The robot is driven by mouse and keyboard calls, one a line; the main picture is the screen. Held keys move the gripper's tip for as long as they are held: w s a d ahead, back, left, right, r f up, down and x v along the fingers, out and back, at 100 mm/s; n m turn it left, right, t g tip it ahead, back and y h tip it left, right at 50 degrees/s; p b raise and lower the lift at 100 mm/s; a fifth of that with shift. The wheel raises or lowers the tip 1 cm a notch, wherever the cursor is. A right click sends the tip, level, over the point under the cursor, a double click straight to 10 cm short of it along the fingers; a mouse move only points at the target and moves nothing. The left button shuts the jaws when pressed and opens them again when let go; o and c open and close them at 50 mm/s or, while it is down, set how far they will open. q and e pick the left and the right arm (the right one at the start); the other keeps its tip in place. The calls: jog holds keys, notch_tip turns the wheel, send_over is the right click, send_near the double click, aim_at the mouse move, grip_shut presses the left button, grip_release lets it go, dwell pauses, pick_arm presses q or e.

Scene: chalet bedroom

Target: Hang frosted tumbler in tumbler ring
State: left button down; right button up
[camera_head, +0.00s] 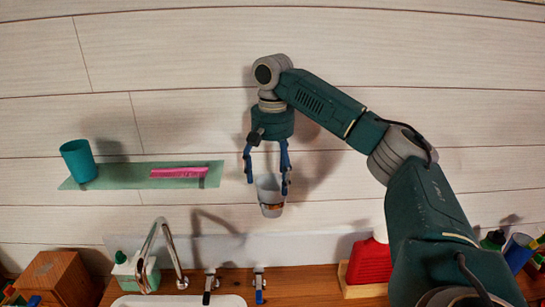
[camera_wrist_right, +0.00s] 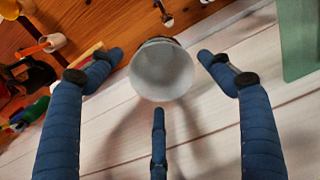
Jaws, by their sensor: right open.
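The frosted tumbler (camera_head: 269,188) is pale and roughly upright, near the wall above the counter. A thin brownish band (camera_head: 272,206) crosses its lower part; this may be the tumbler ring, but I cannot tell for sure. My right gripper (camera_head: 267,183) points down from above, with its blue fingers spread around the tumbler's upper part. In the right wrist view the tumbler (camera_wrist_right: 162,70) shows from above, its round mouth between the open fingers (camera_wrist_right: 158,75), with gaps on both sides. A dark reddish edge shows behind its rim. My left gripper is not in view.
A green glass shelf (camera_head: 125,180) on the wall holds a teal cup (camera_head: 78,160) and a pink item (camera_head: 179,172). Below are a curved faucet (camera_head: 166,240), a soap bottle (camera_head: 128,270), a wooden box (camera_head: 58,277) and a red bottle (camera_head: 370,262).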

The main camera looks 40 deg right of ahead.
notch_tip(320, 180, up, 8)
dwell(0.4)
dwell(0.6)
